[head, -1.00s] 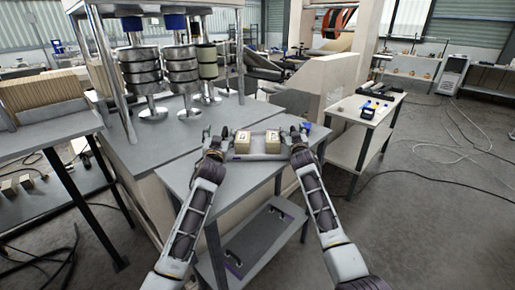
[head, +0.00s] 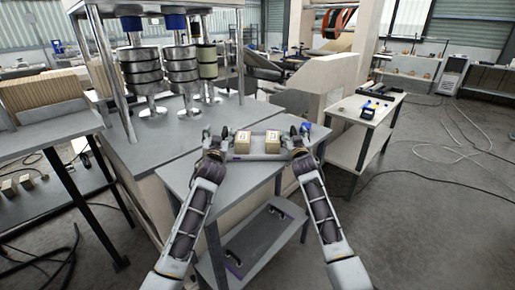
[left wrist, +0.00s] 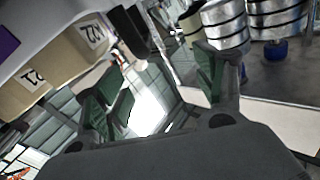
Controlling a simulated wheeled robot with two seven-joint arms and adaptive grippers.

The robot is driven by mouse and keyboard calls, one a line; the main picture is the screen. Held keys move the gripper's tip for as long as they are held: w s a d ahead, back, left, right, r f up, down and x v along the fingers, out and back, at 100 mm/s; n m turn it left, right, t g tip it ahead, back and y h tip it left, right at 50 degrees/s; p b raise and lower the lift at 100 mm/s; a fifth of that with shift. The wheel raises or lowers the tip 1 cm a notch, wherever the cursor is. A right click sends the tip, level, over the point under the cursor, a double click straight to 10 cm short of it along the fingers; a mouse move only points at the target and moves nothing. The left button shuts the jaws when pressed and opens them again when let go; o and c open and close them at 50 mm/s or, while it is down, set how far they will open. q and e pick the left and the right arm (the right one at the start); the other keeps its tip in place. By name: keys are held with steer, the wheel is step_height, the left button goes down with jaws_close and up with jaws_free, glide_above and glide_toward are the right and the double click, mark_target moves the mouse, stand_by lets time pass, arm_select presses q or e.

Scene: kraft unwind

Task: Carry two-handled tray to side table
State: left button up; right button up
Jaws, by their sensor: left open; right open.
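The grey tray (head: 258,157) lies on the grey table in the middle of the head view and carries two tan boxes, a left one (head: 243,144) and a right one (head: 272,144). My left gripper (head: 215,135) is open at the tray's left end. My right gripper (head: 300,132) is open at the right end. In the left wrist view, a dark handle (left wrist: 129,32) shows by the labelled boxes; my open green fingers (left wrist: 158,90) are near it. I cannot tell whether they touch it. The side table (head: 345,113) stands to the right.
The side table has small blue and white items (head: 369,107) and a dark tray (head: 382,93) on it. A machine with stacked metal rollers (head: 142,75) stands behind left. A lower shelf (head: 265,235) is under the grey table. Hoses lie on the floor at right.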

steer(key=s, duration=0.9)
steer(key=shift+d, duration=0.15)
steer(key=shift+s, duration=0.15)
stand_by(0.6)
